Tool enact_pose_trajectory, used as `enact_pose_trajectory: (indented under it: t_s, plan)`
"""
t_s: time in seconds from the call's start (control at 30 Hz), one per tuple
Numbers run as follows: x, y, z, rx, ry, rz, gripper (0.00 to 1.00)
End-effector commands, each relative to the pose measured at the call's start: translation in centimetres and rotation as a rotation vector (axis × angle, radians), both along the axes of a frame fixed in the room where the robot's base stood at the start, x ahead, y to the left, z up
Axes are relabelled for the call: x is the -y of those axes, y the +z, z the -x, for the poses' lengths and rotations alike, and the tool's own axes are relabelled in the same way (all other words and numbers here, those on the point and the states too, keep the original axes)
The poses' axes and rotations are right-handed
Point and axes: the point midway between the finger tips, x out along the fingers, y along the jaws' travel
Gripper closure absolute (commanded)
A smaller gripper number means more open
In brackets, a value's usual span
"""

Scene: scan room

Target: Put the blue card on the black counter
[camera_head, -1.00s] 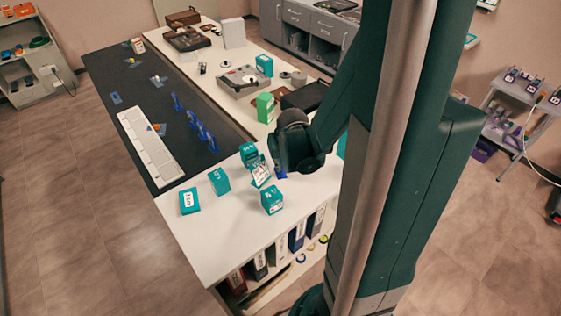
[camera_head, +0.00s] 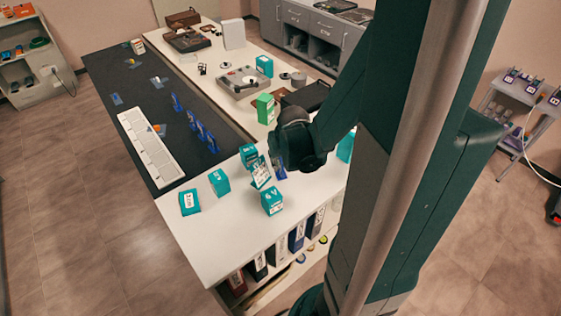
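The black counter (camera_head: 205,100) is the long dark surface on the left, beside the white counter (camera_head: 225,225). My gripper (camera_head: 281,164) is over the white counter at the middle, pointing down; the dark wrist hides most of it, so its opening does not show. A small blue piece (camera_head: 281,170), perhaps the blue card, shows just under the wrist, partly hidden. I cannot tell whether it is held or touching the counter. A white printed card or box (camera_head: 262,173) leans just left of it. Several blue upright pieces (camera_head: 190,118) stand in a row on the black counter.
Teal boxes (camera_head: 272,201) stand around the gripper on the white counter. A green box (camera_head: 265,108) and a grey device (camera_head: 243,82) are farther back. A long white tray (camera_head: 149,148) lies on the black counter's near left edge. Dark surface between the tray and blue pieces is mostly free.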

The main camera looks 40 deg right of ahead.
Motion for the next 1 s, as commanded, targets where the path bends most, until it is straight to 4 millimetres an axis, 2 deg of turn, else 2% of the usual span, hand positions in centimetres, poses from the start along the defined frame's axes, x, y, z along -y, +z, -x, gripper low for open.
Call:
enact_pose_trajectory:
  t_s: [1.0]
  plan:
    - [-1.2,7.4,2.9,0.0,0.0,0.0,0.78]
